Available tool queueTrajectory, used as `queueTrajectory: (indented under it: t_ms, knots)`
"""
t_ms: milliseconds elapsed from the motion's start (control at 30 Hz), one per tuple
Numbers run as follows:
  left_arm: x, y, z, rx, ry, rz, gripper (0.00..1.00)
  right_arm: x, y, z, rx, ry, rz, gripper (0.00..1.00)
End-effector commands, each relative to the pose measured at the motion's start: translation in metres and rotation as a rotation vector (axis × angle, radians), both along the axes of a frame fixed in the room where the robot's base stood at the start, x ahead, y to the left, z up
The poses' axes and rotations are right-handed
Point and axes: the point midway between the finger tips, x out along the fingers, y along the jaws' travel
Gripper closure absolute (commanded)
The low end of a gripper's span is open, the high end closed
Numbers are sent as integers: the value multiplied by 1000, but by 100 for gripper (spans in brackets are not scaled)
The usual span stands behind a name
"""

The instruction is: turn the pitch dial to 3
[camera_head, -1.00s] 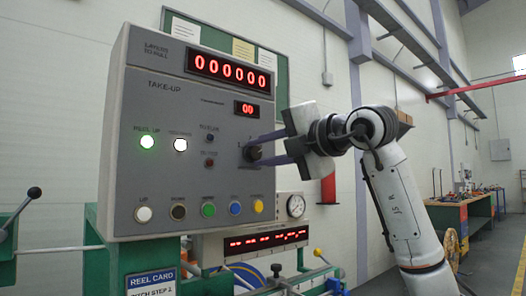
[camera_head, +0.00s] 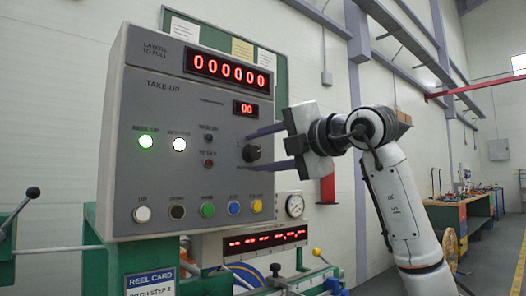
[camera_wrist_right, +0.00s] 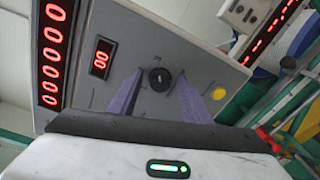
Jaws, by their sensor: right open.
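The pitch dial (camera_head: 252,153) is a dark round knob on the right side of the grey take-up panel (camera_head: 120,175). In the right wrist view the dial (camera_wrist_right: 159,79) shows a small light mark, and its scale is too small to read. My right gripper (camera_head: 262,150) is open at the panel, with one purple finger above the dial and one below. In the right wrist view the fingers (camera_wrist_right: 157,92) stand on either side of the dial, apart from it. My left gripper is not in view.
Several coloured buttons, including a yellow one (camera_head: 256,206), line the panel's bottom. A reel card (camera_head: 151,282) reads "PITCH STEP 2". A gauge (camera_head: 295,206) stands below right.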

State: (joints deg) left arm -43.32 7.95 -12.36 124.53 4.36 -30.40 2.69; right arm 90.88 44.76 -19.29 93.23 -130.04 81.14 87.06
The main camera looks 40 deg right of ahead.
Motion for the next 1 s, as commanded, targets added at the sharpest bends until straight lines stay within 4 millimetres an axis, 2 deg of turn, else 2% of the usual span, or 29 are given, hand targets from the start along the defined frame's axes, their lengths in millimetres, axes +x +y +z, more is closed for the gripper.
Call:
queueTrajectory:
  t_ms: [167,500,633,800,1000]
  knots:
    - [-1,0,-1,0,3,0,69,-8,-1,1,-1,-1,-1,56]
    - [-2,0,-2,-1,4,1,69,-72,-9,5,-2,-3,-3,56]
    - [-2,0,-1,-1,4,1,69,-90,-11,6,0,-2,-3,56]
    - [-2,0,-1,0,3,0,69,-102,-12,6,0,0,-1,56]
    - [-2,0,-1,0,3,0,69,-103,-12,6,0,0,-1,56]
